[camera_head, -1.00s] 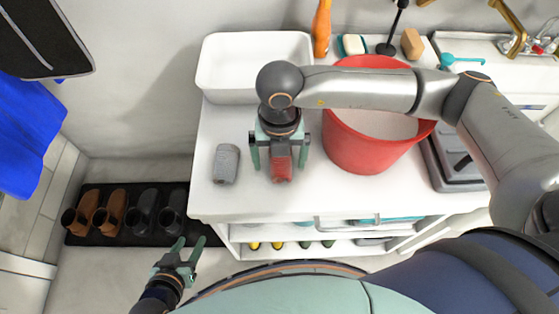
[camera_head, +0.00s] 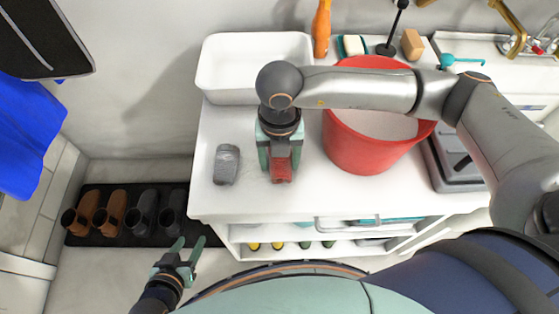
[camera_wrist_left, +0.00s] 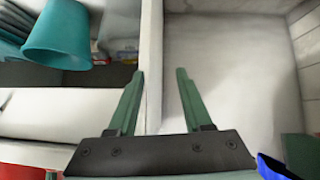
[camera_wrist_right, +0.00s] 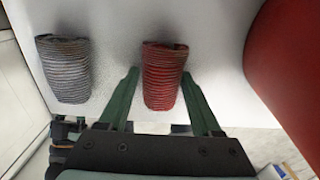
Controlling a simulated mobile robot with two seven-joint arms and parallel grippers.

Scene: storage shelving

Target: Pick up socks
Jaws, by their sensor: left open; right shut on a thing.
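A red ribbed rolled sock (camera_head: 281,171) is on the white counter top (camera_head: 310,195); it also shows in the right wrist view (camera_wrist_right: 162,78). My right gripper (camera_head: 279,160) points down and is shut on the red sock, a finger on each side. A grey ribbed rolled sock (camera_head: 227,165) lies apart to the left on the counter; it also shows in the right wrist view (camera_wrist_right: 66,72). My left gripper (camera_head: 180,246) is open and empty, low in front of the counter's left side.
A red bucket (camera_head: 360,150) stands right of the socks, with my right arm passing over it. A white tub (camera_head: 215,70) is behind them. An orange bottle (camera_head: 322,28) stands at the back. Shoes on a black mat (camera_head: 85,237) are on the floor at left.

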